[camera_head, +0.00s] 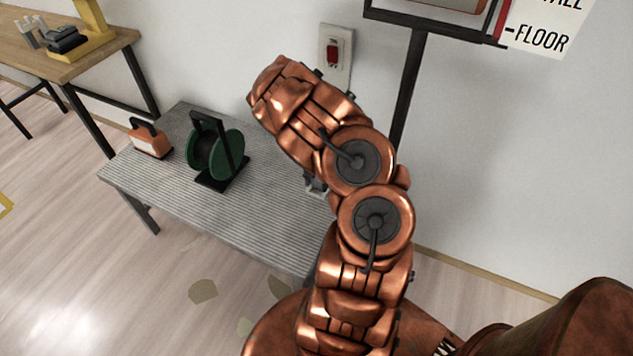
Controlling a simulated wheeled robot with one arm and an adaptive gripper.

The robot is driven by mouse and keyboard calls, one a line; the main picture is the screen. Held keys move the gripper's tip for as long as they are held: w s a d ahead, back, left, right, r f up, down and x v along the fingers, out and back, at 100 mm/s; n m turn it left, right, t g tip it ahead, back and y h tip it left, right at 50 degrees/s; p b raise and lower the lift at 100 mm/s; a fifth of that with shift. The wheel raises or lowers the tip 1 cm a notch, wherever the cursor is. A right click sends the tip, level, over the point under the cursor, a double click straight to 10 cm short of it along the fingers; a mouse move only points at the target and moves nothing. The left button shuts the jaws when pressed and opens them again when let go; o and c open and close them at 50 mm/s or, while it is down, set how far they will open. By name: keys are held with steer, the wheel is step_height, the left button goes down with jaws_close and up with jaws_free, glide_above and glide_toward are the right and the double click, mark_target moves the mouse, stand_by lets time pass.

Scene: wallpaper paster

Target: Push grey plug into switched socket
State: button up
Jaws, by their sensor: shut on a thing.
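The switched socket (334,54) is a pale plate on the wall with a red rocker switch in a dark surround. The upper part of the plate shows; its lower part is behind my copper arm. My arm reaches up in front of the wall, its upper end just left of and below the switch. My gripper's fingers are hidden behind the arm, and small dark parts peek out at its upper edge near the socket. I cannot make out the grey plug. A small grey and black piece shows below the arm by the bench's right side; I cannot tell what it is.
A low grey ribbed bench (250,215) stands against the wall, bearing a green cable reel (228,153) and an orange box with a black handle (150,140). A wooden table (100,52) stands at upper left. A dark post (408,100) stands right of the socket.

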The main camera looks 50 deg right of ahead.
steer(key=shift+f+b, duration=0.65)
steer(key=shift+f, duration=0.35)
steer(key=o, duration=1.7)
steer(key=shift+c, duration=0.2)
steer(key=shift+r, duration=0.2)
steer(key=shift+r+p, duration=0.9)
steer(key=shift+r, duration=2.45)
